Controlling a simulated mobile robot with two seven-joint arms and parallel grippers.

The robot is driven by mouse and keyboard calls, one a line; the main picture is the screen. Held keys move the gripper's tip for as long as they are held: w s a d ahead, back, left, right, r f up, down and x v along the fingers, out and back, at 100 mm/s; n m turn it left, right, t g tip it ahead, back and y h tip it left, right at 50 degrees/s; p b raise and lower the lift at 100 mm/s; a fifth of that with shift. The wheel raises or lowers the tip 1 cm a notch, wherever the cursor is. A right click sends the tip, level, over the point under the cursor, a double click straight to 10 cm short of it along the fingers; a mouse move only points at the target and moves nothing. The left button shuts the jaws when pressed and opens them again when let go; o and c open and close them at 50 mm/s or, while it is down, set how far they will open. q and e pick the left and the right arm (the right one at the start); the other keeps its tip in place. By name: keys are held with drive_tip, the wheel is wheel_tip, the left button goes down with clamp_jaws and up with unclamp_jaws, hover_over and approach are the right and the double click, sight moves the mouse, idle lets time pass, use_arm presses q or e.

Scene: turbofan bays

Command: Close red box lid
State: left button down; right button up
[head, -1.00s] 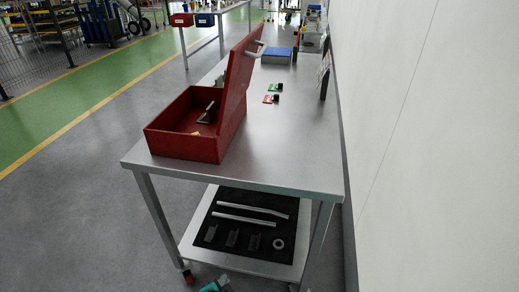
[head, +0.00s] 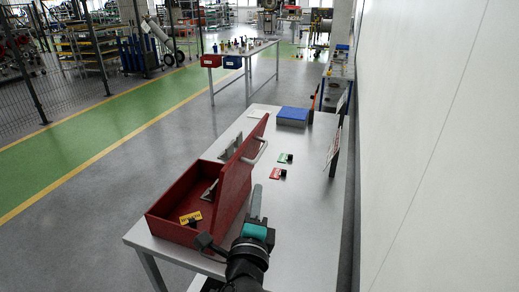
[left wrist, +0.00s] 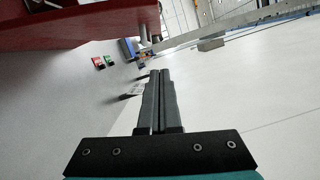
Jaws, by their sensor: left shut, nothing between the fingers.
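The red box (head: 176,226) stands on the near left of the metal table with its lid (head: 236,180) raised and open. The lid has a light handle (head: 256,153) on its right face. Inside the box lie a yellow tag (head: 190,217) and grey metal parts. My left gripper (head: 256,194) is shut and empty, just right of the lid over the tabletop. In the left wrist view its fingers (left wrist: 158,80) are pressed together, and the red lid (left wrist: 70,28) fills the upper left, apart from the fingers. My right gripper is not in view.
A blue box (head: 293,116) stands at the far end. A white wall (head: 430,150) runs close along the right side. The middle of the tabletop is mostly clear.

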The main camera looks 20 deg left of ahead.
sight(244, 161)
use_arm(q)
drive_tip(key=w+a+p, duration=0.1)
drive_tip(key=w+a, duration=0.1)
drive_tip(key=w, duration=0.1)
drive_tip(key=w+a+r, duration=0.1)
drive_tip(key=w, duration=0.2)
drive_tip(key=w+a+p, duration=0.1)
drive_tip(key=w+a, duration=0.1)
drive_tip(key=w, duration=0.1)
drive_tip(key=shift+w+a+r+p, duration=0.2)
drive_tip(key=shift+a+r+p, duration=0.1)
drive_tip(key=shift+a+p, duration=0.05)
drive_tip(key=shift+a, duration=0.2)
drive_tip(key=shift+w+a, duration=0.1)
